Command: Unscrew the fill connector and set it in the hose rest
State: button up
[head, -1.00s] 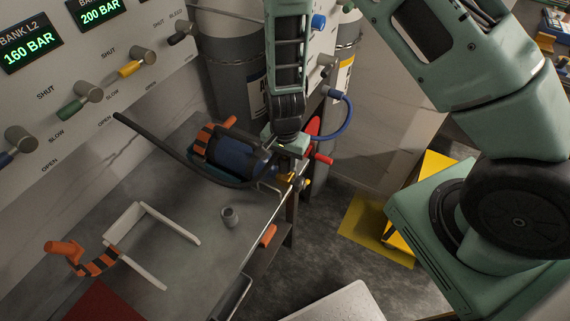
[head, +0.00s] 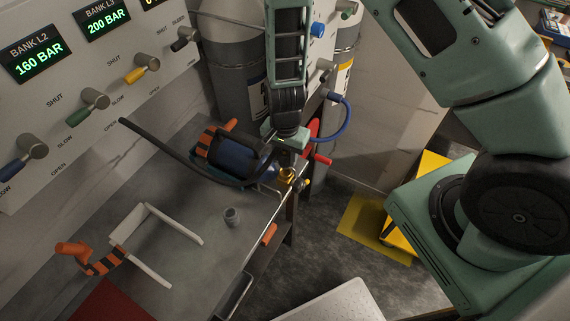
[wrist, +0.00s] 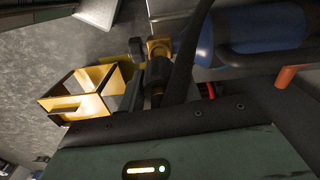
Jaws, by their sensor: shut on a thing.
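My gripper (head: 288,160) points down at the valve end of a blue cylinder (head: 238,158) lying on the bench. It is shut on the fill connector, mostly hidden between the fingers. Brass fittings (head: 287,175) show just below the gripper. The wrist view shows my dark fingers (wrist: 146,82) close together, with brass (wrist: 160,46) beyond them and the blue cylinder (wrist: 255,32) at right. A black hose (head: 165,147) arcs from the panel side around the cylinder to the gripper.
The valve panel (head: 90,75) rises behind. A red handle (head: 322,159) and blue hose (head: 342,122) are close right of the gripper. A yellow crate (head: 405,225) stands on the floor.

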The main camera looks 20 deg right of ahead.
jog(key=shift+r, duration=0.35)
jog(key=shift+r+p, duration=1.55)
jog(key=shift+r, duration=0.15)
jog(key=shift+f, duration=0.1)
jog(key=s+a+f, duration=0.1)
jog(key=a+f, duration=0.1)
jog(key=a, duration=0.7)
jog(key=s+a+f+m+p, duration=0.1)
jog(key=s+a+f, duration=0.1)
jog(key=a, duration=0.7)
jog(key=shift+s+a+f+p, duration=0.15)
jog(key=shift+a+f+p, duration=0.2)
jog(key=shift+f, duration=0.5)
jog(key=shift+f, duration=0.15)
jog(key=shift+f+b, duration=0.8)
jog(key=shift+f, duration=0.05)
jog(key=shift+f+b, duration=1.75)
jog(key=shift+f, duration=0.5)
